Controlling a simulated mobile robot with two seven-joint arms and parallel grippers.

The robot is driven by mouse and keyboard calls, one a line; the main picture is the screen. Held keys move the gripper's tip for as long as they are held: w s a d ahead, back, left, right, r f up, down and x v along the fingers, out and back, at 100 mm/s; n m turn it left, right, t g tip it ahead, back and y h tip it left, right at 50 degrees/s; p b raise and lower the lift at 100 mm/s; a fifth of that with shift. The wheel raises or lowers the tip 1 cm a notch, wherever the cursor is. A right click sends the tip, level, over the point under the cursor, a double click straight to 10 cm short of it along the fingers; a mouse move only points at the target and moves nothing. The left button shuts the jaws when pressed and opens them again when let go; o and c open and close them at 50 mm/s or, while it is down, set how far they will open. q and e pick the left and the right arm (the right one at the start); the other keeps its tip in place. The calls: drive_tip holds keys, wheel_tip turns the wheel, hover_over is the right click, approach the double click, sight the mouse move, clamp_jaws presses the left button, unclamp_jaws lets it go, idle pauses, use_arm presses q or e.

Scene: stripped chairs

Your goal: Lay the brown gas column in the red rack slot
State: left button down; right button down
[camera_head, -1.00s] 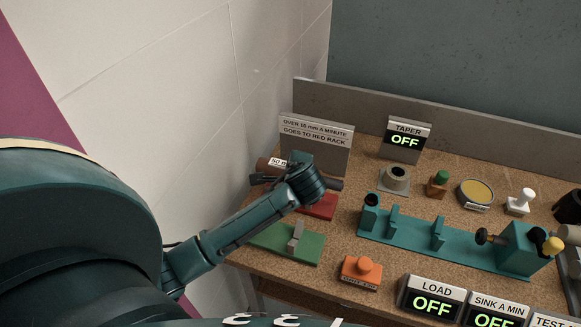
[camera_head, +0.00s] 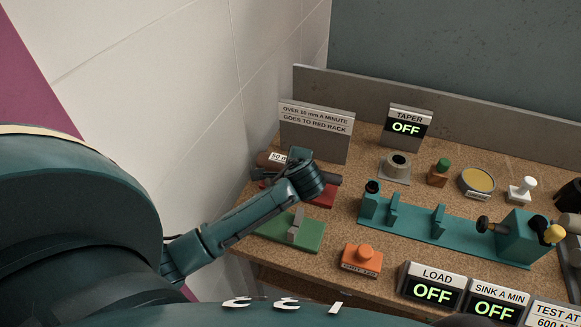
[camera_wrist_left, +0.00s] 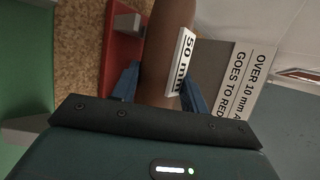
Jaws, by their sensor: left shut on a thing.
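The brown gas column (camera_head: 268,159) lies roughly level at the back left of the bench, with a white "50 mm" label. My left gripper (camera_wrist_left: 162,90) is shut on it, its blue fingers on either side in the wrist view, where the column (camera_wrist_left: 165,45) also shows. In the head view this gripper (camera_head: 303,178) hides part of the column. The red rack (camera_head: 322,198) is below it, partly hidden; its plate and a grey upright show beside the column in the wrist view (camera_wrist_left: 118,58). I cannot tell whether the column touches the rack. My right gripper is not in view.
A grey sign (camera_head: 318,128) stands close behind the column. The green rack (camera_head: 303,238) with a grey upright is in front of the red one. A teal fixture (camera_head: 415,222), an orange stamp-like block (camera_head: 362,259) and lit OFF displays (camera_head: 432,288) stand to the right.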

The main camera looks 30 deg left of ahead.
use_arm(q)
drive_tip(key=shift+f, duration=0.4)
